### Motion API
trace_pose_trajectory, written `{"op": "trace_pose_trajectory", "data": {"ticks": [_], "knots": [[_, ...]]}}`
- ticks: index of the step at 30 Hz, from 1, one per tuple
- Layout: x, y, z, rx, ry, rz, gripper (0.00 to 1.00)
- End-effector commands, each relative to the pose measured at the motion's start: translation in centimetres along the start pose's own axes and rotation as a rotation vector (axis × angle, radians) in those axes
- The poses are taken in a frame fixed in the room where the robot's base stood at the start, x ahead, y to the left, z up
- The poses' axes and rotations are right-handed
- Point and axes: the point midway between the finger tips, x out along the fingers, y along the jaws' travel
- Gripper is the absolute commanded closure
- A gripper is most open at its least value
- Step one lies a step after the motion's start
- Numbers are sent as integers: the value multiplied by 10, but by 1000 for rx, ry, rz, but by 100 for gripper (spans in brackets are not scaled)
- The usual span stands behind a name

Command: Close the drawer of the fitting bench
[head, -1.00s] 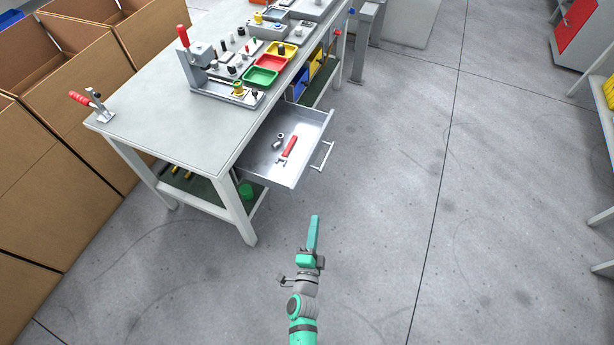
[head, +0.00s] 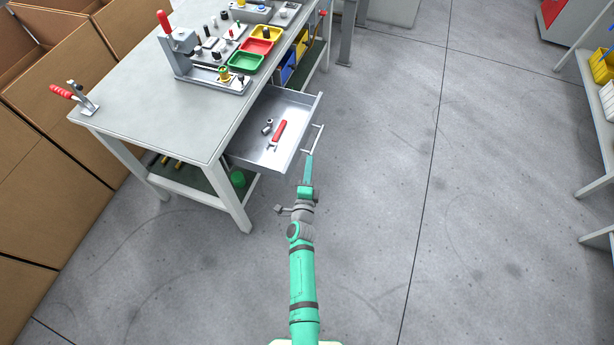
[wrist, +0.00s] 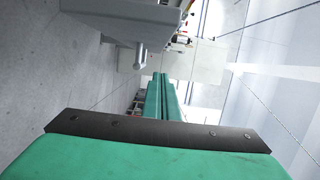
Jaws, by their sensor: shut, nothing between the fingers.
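The drawer (head: 262,153) of the fitting bench (head: 165,105) stands pulled out from under the bench top. A red-handled tool (head: 279,131) and a small grey fitting (head: 267,126) lie in it. The drawer's bar handle (head: 314,139) is on its front face. My gripper (head: 309,158) is shut and empty, its fingertips close to the lower end of the handle. I cannot tell whether they touch it. In the wrist view the shut fingers (wrist: 163,82) point ahead, with the grey drawer front (wrist: 130,12) and handle (wrist: 140,55) at the upper left.
Cardboard boxes (head: 60,150) stand left of the bench. The bench top holds a red-handled clamp (head: 78,97) and several coloured trays, among them a green one (head: 245,62). A shelf rack (head: 598,130) stands at the far right. The floor (head: 400,200) between is clear.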

Motion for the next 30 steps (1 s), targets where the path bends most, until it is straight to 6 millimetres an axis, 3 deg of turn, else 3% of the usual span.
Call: {"op": "trace_pose_trajectory", "data": {"ticks": [1,12,30], "knots": [[10,-1,1,-1,-1,-2,100],[14,0,37,0,-3,-1,100],[17,0,40,1,5,0,100]]}}
